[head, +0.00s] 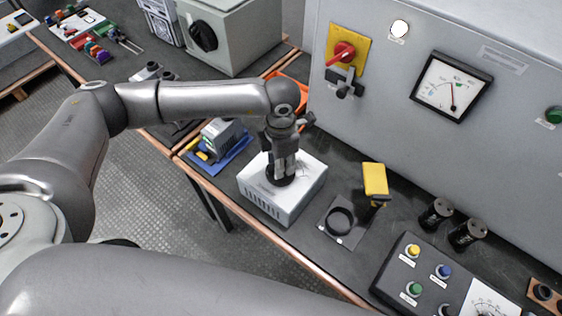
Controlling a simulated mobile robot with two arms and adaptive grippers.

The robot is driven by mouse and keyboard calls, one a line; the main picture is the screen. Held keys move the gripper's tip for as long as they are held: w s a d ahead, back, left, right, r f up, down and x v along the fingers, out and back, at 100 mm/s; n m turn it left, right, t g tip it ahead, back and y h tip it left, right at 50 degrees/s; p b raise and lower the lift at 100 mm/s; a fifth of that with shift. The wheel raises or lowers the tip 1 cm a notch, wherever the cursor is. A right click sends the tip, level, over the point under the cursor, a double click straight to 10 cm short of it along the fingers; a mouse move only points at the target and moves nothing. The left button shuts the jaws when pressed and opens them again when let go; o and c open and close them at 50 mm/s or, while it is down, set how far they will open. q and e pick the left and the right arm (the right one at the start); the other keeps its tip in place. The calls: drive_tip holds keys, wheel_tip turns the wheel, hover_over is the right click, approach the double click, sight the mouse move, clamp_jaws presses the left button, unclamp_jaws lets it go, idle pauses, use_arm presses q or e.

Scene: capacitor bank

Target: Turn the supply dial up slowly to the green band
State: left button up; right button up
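The white supply box (262,204) stands on the dark bench mat, with a black round dial on top that my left gripper largely covers. My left gripper (281,175) points straight down onto the dial, its fingertips at the dial. Whether the fingers are closed on it is too small to tell. A square panel meter (452,87) on the grey cabinet shows a dark red needle standing nearly upright, and green marks on its scale. The dial's marks are hidden. My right gripper is out of view; a large arm link of mine crosses the bottom.
The grey cabinet (400,140) with a red rotary switch (343,53) rises behind the bench. A yellow-handled tool (375,180), a black ring on a plate (340,221), two black capacitors (436,214) and a button panel (412,272) stand to the right. A blue tray (232,157) lies left.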

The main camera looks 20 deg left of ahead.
use_arm(q)
wheel_tip(320, 180, up, 11)
idle(0.3)
idle(4.4)
